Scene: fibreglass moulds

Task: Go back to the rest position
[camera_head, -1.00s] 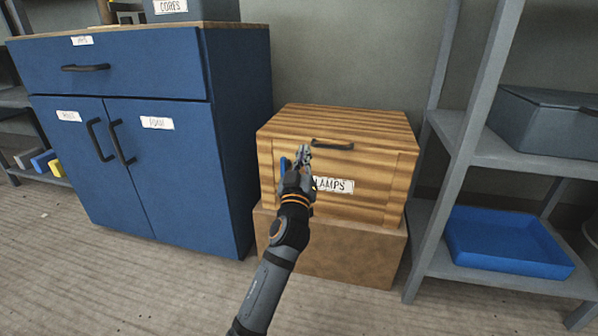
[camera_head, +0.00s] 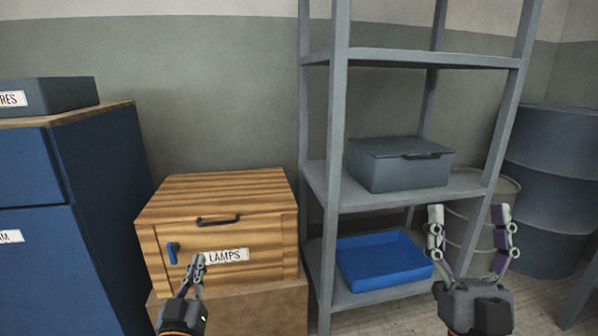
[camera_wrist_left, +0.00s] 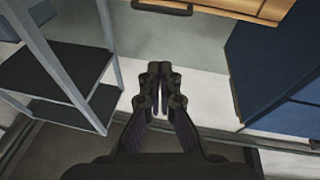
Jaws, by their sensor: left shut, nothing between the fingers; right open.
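My left gripper (camera_head: 195,272) is shut and empty, in front of the wooden box labelled LAMPS in the head view. In the left wrist view its fingers (camera_wrist_left: 159,85) are together with nothing between them. My right gripper (camera_head: 470,225) is open and empty at the lower right of the head view, fingers pointing up, in front of the grey shelf unit.
The wooden box (camera_head: 225,232) has a dark handle and a blue latch, and stands on a brown block (camera_head: 260,308). A blue cabinet (camera_head: 95,200) is at left. The grey shelf (camera_head: 400,198) holds a grey case (camera_head: 400,172) and a blue tray (camera_head: 385,262). Grey drums (camera_head: 555,190) stand at right.

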